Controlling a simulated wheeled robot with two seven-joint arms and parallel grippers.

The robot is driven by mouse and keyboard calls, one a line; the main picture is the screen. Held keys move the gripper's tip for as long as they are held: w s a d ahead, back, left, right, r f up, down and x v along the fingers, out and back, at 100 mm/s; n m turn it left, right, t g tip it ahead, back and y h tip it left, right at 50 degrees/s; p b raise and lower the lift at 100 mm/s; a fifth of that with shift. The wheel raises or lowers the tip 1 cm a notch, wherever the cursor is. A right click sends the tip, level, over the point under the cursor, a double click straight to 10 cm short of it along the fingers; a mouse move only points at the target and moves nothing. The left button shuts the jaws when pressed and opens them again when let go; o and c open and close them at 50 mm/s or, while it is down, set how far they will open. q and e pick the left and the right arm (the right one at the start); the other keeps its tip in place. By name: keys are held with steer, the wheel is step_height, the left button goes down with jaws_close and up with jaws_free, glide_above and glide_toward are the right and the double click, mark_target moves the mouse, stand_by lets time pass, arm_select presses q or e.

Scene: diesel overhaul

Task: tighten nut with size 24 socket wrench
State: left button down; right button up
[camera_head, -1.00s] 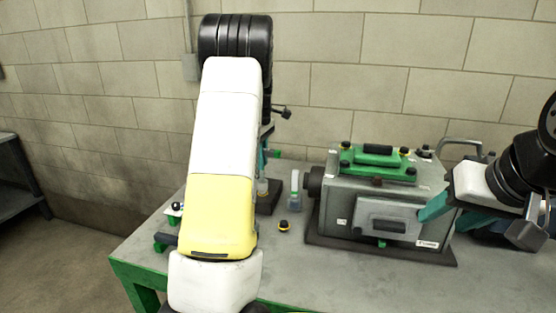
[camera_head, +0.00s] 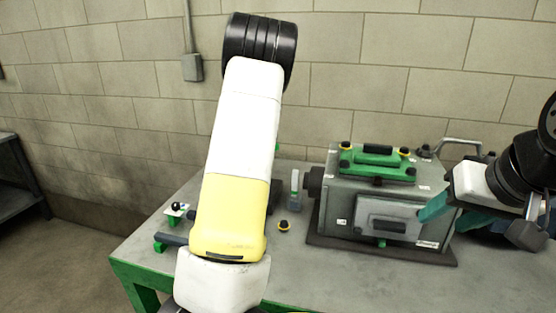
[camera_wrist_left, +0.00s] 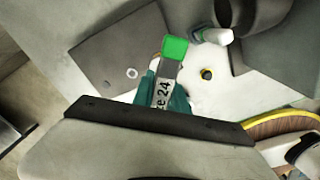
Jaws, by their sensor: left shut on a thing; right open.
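My left gripper (camera_wrist_left: 163,95) is shut on the socket wrench (camera_wrist_left: 167,76). The wrench has a bright green end and a label ending in "24", and it sticks out past the teal fingers. In the head view my left arm hides that gripper and most of the wrench. The grey engine block (camera_head: 390,205) with a green top cover (camera_head: 377,163) stands on the table. My right gripper (camera_head: 440,207) is open at the block's right side, with teal fingers.
The grey table (camera_head: 330,285) has a green frame. A small bottle (camera_head: 296,190) stands left of the block. A white ring (camera_wrist_left: 132,73) lies on a dark plate (camera_wrist_left: 100,50) in the left wrist view. A dark tool (camera_head: 170,240) lies near the table's left edge.

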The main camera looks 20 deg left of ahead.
arm_select(q)
steer(key=n, duration=0.4)
steer(key=shift+n, duration=1.8)
steer(key=shift+f, duration=0.1)
